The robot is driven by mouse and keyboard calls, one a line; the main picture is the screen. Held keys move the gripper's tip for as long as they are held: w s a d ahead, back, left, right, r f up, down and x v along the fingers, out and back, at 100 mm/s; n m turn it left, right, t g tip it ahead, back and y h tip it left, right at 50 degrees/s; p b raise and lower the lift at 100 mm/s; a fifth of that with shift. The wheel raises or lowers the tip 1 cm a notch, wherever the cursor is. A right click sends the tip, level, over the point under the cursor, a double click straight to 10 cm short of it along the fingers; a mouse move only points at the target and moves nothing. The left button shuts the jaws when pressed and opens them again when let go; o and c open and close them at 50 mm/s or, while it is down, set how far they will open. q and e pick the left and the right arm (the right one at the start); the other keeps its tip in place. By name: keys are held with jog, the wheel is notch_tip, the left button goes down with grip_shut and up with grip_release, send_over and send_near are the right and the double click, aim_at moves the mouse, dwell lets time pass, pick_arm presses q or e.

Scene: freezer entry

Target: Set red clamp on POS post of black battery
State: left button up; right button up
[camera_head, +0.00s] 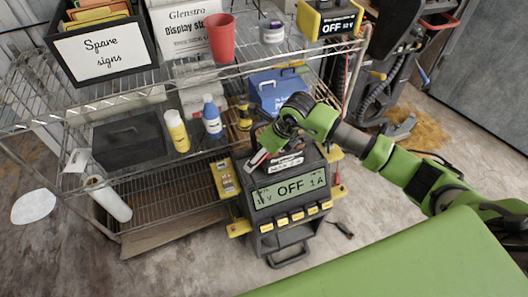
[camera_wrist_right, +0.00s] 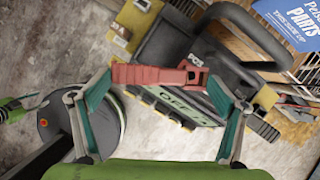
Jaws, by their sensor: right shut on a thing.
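In the right wrist view, a red clamp (camera_wrist_right: 150,75) lies crosswise between the fingers of my right gripper (camera_wrist_right: 160,88), which is shut on it. Its right end is just below the POS label on the black battery (camera_wrist_right: 165,42). The POS post is not clearly visible, and I cannot tell whether the clamp touches it. There my arm hides much of the battery. My left gripper is not in view.
A wire shelf (camera_head: 150,215) stands left of the charger with a yellow bottle (camera_head: 177,131), a blue bottle (camera_head: 212,118) and a black case (camera_head: 128,142). A blue box (camera_head: 278,90) is behind my gripper. A black handle (camera_wrist_right: 240,28) arches above the battery.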

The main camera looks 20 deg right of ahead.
jog(key=shift+f+b, duration=1.1)
jog(key=shift+f, duration=0.15)
jog(key=o, duration=1.4)
jog(key=shift+o, duration=0.2)
jog(key=v, duration=1.2)
jog(key=shift+s, duration=0.1)
